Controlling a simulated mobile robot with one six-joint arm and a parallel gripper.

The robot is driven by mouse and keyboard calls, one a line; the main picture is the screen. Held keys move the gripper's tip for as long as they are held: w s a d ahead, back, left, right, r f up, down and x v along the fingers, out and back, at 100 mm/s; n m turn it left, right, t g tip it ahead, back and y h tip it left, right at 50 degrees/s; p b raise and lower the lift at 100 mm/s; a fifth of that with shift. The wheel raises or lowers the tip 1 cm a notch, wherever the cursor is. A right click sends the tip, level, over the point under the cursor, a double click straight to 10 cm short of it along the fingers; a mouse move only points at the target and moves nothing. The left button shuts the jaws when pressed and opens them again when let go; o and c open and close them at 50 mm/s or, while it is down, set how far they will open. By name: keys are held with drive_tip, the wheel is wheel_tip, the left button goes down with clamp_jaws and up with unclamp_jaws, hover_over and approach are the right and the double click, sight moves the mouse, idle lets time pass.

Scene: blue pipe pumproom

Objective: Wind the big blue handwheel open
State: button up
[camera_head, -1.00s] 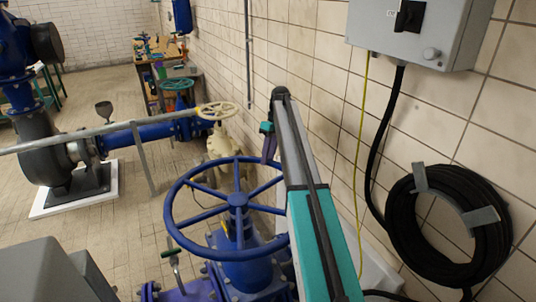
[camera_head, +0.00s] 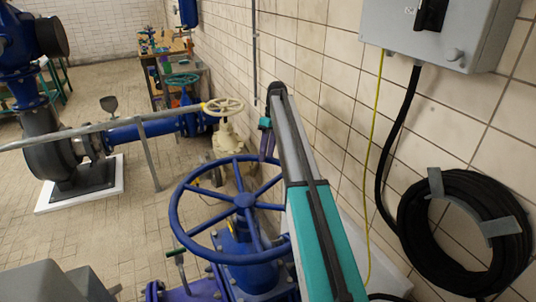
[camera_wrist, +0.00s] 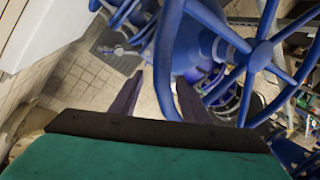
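The big blue handwheel (camera_head: 244,201) sits roughly level on a blue valve body, with several spokes meeting at a hub. In the wrist view its hub (camera_wrist: 262,52) and spokes fill the right side. My gripper (camera_head: 268,146) is above and just behind the wheel's far right rim in the head view. In the wrist view my gripper (camera_wrist: 160,76) shows two purple fingers spread apart. The wheel's rim shows between the fingertips there, but I cannot tell whether it is at their depth or touching. Part of the right rim is hidden by my arm in the head view.
A tiled wall runs along the right, with a grey electrical box (camera_head: 440,30) and a black cable coil (camera_head: 408,215). A cream handwheel (camera_head: 222,107) stands behind the blue one. A grey railing (camera_head: 150,150) crosses on the left.

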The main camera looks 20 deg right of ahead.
drive_tip(key=shift+s+a, duration=0.1)
drive_tip(key=shift+r+p, duration=1.8)
drive_tip(key=shift+p, duration=0.1)
drive_tip(key=shift+s+a+f+b, duration=0.1)
drive_tip(key=shift+s+f+b, duration=0.05)
drive_tip(key=shift+s+b, duration=0.2)
drive_tip(key=s+a+r, duration=0.1)
drive_tip(key=s+a, duration=0.1)
drive_tip(key=s, duration=1.3)
drive_tip(key=shift+a+r, duration=0.25)
drive_tip(key=shift+r, duration=0.05)
